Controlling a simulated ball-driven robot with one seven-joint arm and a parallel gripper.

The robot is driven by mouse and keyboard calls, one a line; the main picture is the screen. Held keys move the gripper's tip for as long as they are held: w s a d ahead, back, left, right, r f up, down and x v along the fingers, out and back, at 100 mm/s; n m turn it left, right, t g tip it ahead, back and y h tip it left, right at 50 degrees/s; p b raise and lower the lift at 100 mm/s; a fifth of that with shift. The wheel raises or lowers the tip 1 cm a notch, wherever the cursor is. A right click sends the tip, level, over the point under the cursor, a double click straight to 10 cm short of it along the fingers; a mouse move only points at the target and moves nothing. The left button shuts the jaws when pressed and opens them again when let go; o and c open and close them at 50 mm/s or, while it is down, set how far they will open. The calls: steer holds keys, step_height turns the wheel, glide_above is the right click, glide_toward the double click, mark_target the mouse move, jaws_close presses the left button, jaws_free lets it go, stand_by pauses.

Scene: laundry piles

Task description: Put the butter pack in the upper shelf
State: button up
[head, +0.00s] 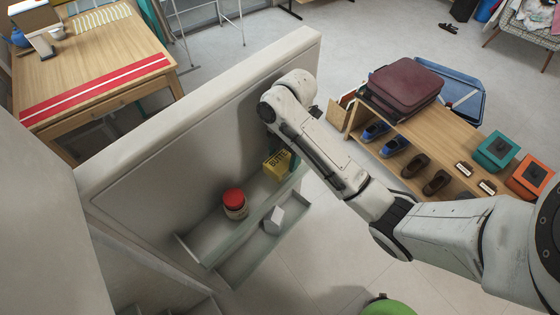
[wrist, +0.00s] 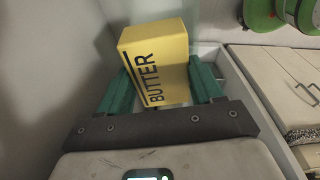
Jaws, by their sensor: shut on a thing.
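The butter pack (head: 275,164) is a yellow box with dark "BUTTER" lettering. In the head view it is at the right end of the upper shelf (head: 208,236), a ledge on the inner side of a pale upright panel. In the wrist view the butter pack (wrist: 158,62) stands between the two green fingers of my gripper (wrist: 160,88), which is shut on it. My gripper (head: 287,172) is partly hidden under my arm in the head view. Whether the pack's base touches the shelf is hidden.
A jar with a red lid (head: 234,202) stands on the same shelf, left of the pack. A grey-white carton (head: 273,220) is on the lower shelf (head: 238,270). The panel (head: 200,120) rises close behind the shelf. A wooden rack (head: 430,150) with shoes stands to the right.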

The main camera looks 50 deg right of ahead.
mark_target(280, 163)
steer(key=shift+w+d+f+b, duration=0.15)
steer(key=shift+w+f+b, duration=0.4)
steer(key=shift+f, duration=0.2)
steer(key=shift+w+f+b, duration=0.2)
steer(key=shift+f+b, duration=1.15)
steer(key=shift+f, duration=0.2)
steer(key=shift+f, duration=0.15)
steer(key=o, duration=0.9)
steer(key=shift+o, duration=0.2)
steer(key=r+p, duration=0.1)
steer(key=r, duration=0.3)
steer(key=d+r+p, duration=0.1)
steer(key=r, duration=0.3)
steer(key=r+p, duration=0.2)
steer(key=r, duration=0.2)
steer(key=shift+s+d+r, duration=0.1)
steer(key=shift+d, duration=0.25)
